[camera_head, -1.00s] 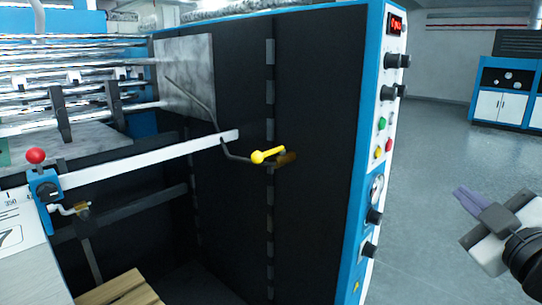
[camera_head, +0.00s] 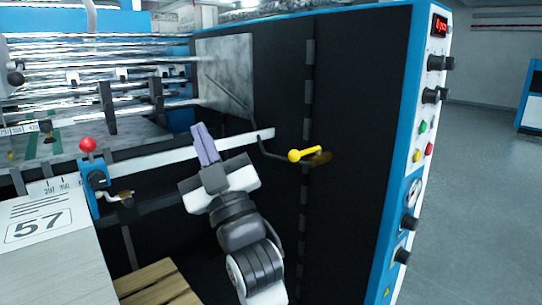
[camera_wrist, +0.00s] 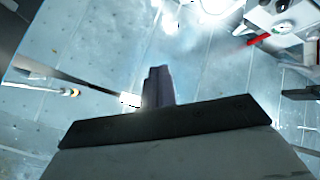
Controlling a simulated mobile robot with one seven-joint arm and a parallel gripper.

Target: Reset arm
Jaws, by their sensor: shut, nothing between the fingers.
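My gripper (camera_head: 204,143) is in the middle of the head view, in front of the laminating machine. Its two purple-grey fingers are together and point up, with nothing between them. In the wrist view the closed fingers (camera_wrist: 158,87) stick up over the dark gripper edge against a bright, blurred background. The gripper appears apart from the machine, and it hides part of the machine's dark lower opening and the white bar behind it.
A yellow-handled lever (camera_head: 305,154) juts from the dark panel right of my gripper. A red-knobbed blue bracket (camera_head: 92,170) stands to the left. A wooden pallet (camera_head: 155,285) lies low. The control panel (camera_head: 422,150) is at right, with open floor (camera_head: 490,200) beyond.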

